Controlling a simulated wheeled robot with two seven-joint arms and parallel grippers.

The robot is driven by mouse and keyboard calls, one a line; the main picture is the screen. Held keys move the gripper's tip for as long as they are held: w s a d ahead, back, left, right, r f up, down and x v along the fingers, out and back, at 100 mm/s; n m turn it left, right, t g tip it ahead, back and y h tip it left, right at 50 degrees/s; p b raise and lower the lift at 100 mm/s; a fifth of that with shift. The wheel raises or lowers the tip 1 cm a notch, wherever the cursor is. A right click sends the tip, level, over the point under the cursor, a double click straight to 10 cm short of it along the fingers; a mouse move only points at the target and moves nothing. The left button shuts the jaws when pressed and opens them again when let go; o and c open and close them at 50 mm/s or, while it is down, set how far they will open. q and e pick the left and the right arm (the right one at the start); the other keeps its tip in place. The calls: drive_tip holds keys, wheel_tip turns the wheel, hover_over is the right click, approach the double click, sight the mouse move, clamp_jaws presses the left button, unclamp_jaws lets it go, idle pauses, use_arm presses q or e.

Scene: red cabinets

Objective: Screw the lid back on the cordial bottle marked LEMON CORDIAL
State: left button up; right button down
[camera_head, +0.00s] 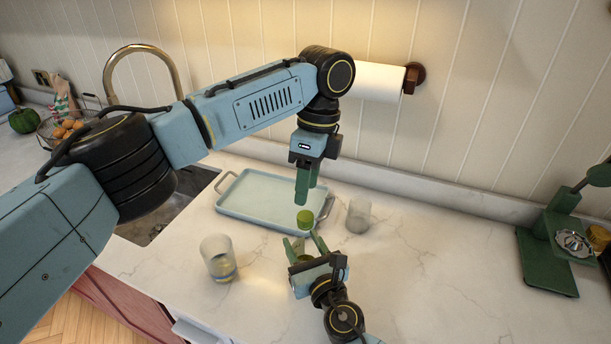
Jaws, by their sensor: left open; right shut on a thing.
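A round green lid (305,219) shows just below my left gripper and above my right gripper. My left gripper (306,196) points down over the lid, its green fingers open, with the tips close above it. My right gripper (304,243) is low in front, shut on what appears to be the cordial bottle directly under the lid. The bottle is almost wholly hidden by the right gripper, and no label can be read. I cannot tell whether the lid is seated on the bottle's neck.
A pale blue tray (259,199) lies behind the grippers. A clear glass (358,216) stands to the right, and another glass with a banded base (218,259) to the left. A sink (186,188) is at left, a green stand (548,245) at far right.

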sight(305, 215)
use_arm(q)
drive_tip(key=n, duration=0.6)
drive_tip(key=shift+r+n, duration=0.25)
drive_tip(key=shift+n, duration=0.15)
drive_tip(key=n, duration=0.6)
drive_tip(key=shift+s+a+r+n+t+h, duration=0.1)
drive_tip(key=shift+s+r+n+t+h, duration=0.1)
drive_tip(key=shift+r+n+t+h, duration=0.15)
drive_tip(key=n, duration=0.6)
drive_tip(key=shift+s+r+n+t, duration=0.15)
drive_tip(key=shift+s+n+t, duration=0.05)
drive_tip(key=shift+n+t, duration=0.15)
drive_tip(key=n, duration=0.6)
drive_tip(key=shift+s+a+r+h, duration=0.1)
drive_tip(key=shift+s+r+h, duration=0.15)
drive_tip(key=shift+h, duration=0.1)
drive_tip(key=shift+f, duration=0.15)
drive_tip(key=shift+f, duration=3.9)
